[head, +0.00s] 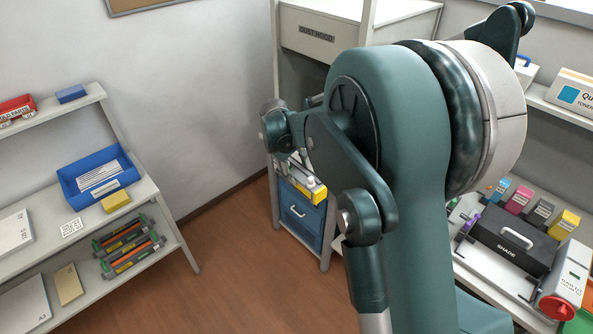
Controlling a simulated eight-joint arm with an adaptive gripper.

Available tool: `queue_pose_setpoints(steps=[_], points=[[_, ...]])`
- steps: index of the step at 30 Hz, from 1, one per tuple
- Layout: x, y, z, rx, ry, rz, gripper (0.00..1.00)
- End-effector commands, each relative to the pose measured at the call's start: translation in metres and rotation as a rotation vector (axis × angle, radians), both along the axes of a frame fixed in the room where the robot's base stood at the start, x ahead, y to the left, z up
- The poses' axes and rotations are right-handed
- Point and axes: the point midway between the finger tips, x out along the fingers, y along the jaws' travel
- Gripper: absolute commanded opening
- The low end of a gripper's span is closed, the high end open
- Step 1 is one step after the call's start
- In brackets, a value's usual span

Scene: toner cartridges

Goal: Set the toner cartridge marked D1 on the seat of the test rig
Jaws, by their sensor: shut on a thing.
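My gripper (309,178) is in the middle of the view, partly hidden behind my own arm. It is shut on a yellow and grey block that looks like a toner cartridge (302,192), in front of the dust hood stand. No D1 mark can be read on it. What looks like the test rig (475,262) is on the right bench, with a pale base. A black box marked SHADE (515,241), with a white handle, sits on it. I cannot make out the seat. My arm hides part of this bench.
Cyan, magenta, dark and yellow cartridges (518,199) stand behind the shade. A pale unit with a red knob (557,308) is at its right. A left shelf holds a blue bin (127,178) and striped cartridges (130,246). A blue drawer (299,214) is below my gripper.

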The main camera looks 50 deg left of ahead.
Motion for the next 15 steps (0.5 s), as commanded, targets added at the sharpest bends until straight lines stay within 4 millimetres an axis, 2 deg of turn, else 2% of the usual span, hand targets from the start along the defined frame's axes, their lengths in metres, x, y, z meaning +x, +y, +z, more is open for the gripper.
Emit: queue_pose_setpoints(steps=[8, 15], points=[[0.021, -0.020, 0.010, -0.002, 0.000, -0.077, 0.15], [0.062, -0.061, 0.029, 0.000, 0.001, -0.241, 0.15]])
